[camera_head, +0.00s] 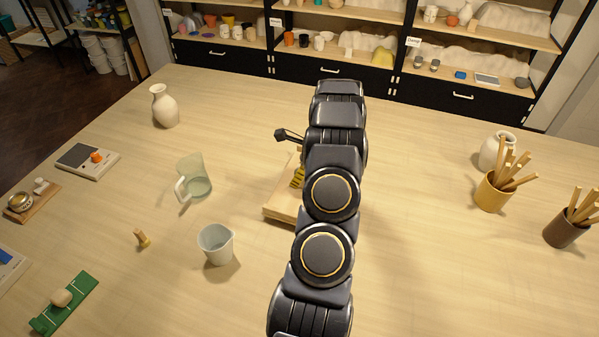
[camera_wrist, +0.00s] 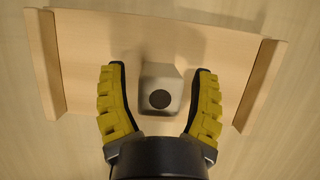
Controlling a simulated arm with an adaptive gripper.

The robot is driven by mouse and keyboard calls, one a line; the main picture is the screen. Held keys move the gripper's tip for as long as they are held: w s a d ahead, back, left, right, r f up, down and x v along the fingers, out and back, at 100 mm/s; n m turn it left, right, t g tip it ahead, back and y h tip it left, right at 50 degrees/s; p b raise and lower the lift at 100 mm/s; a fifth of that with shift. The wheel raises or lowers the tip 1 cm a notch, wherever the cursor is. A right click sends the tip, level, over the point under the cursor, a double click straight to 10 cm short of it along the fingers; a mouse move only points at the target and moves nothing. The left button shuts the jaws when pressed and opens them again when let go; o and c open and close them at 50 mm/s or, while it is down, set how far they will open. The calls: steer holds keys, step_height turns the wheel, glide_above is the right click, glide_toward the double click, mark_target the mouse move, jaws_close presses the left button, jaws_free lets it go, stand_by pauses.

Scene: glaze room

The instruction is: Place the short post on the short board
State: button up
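My gripper (camera_wrist: 160,95) points down over a pale wooden board (camera_wrist: 95,50) with a raised strip at each end. A pale grey post or block (camera_wrist: 150,80) with a dark round spot on its end stands between my fingers. Gaps show on both sides, so my gripper is open around it. In the head view my arm hides this block and most of the board (camera_head: 280,204); a yellow finger (camera_head: 298,178) shows beside the arm. I cannot tell which is the short post or short board.
Left of the board are a glass jug (camera_head: 194,178) and a pale cup (camera_head: 216,244). A green board with a round piece (camera_head: 78,290) lies at front left.

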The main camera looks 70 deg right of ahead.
steer(key=shift+r, duration=0.15)
steer(key=v, duration=1.2)
steer(key=w+a+r+n+g+y, duration=0.1)
steer(key=w+a+r+n, duration=0.25)
steer(key=w+a, duration=0.25)
steer(key=w+a+r+n+y, duration=0.1)
steer(key=w+a+r+n, duration=0.25)
steer(key=w+a, duration=0.25)
steer(key=w+a+r+n+g, duration=0.1)
steer(key=w+a+r+n, duration=0.15)
steer(key=a+n, duration=0.5)
steer(key=w+a+r+n+g, duration=0.1)
steer(key=a+r+n, duration=0.25)
steer(key=a, duration=0.75)
steer(key=s+a+r+n+g+h, duration=0.1)
steer(key=s+a+n+g+h, duration=0.1)
steer(key=s+a+n, duration=1.3)
steer(key=a+n+g, duration=0.1)
steer(key=a+n, duration=0.2)
steer(key=shift+s+a+r, duration=0.15)
steer(key=shift+s+r, duration=0.1)
steer(key=shift+s, duration=0.05)
